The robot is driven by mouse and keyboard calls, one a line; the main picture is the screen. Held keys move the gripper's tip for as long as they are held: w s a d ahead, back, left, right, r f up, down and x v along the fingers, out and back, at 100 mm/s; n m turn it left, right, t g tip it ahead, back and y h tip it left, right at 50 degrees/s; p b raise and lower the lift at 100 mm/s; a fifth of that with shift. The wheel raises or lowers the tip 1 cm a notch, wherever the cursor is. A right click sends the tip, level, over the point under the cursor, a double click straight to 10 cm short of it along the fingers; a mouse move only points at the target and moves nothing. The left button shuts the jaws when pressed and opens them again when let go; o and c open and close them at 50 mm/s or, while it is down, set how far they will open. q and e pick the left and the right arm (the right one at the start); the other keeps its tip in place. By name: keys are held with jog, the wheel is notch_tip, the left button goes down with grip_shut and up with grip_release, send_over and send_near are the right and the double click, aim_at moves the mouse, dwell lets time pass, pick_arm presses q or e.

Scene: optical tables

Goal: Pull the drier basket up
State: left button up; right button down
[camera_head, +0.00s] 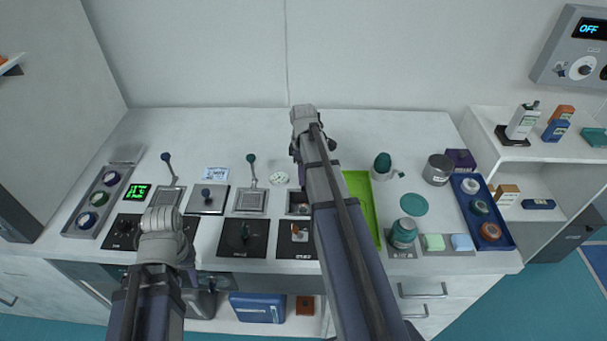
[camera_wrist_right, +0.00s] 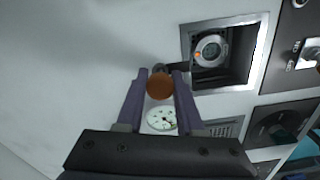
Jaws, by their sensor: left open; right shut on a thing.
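The drier well is a square metal-rimmed recess (camera_wrist_right: 262,42) in the bench top, with a round grey part (camera_wrist_right: 210,50) inside it. It also shows in the head view (camera_head: 297,198), partly covered by my right arm. A brown round knob (camera_wrist_right: 160,86) on a dark arm stands beside the well. My right gripper (camera_wrist_right: 159,76) is shut on this knob, one purple finger on each side. In the head view my right forearm hides most of that grip. My left gripper (camera_head: 165,222) is open at the front edge, away from the well; its fingertips are hard to see.
Levers and black control plates (camera_head: 243,238) fill the bench left of the well. A round white dial (camera_wrist_right: 161,118) lies close to my right gripper. A green tray (camera_head: 362,190), cups and a blue tray (camera_head: 508,240) stand to the right. The back strip of the bench is clear.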

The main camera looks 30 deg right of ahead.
notch_tip(320, 180, up, 7)
jog(key=p, duration=0.6)
jog(key=shift+f, duration=0.2)
jog(key=shift+w+f, duration=0.1)
jog(key=shift+f, duration=0.05)
jog(key=c, duration=0.9)
grip_release()
notch_tip(320, 180, up, 8)
jog(key=p, duration=0.8)
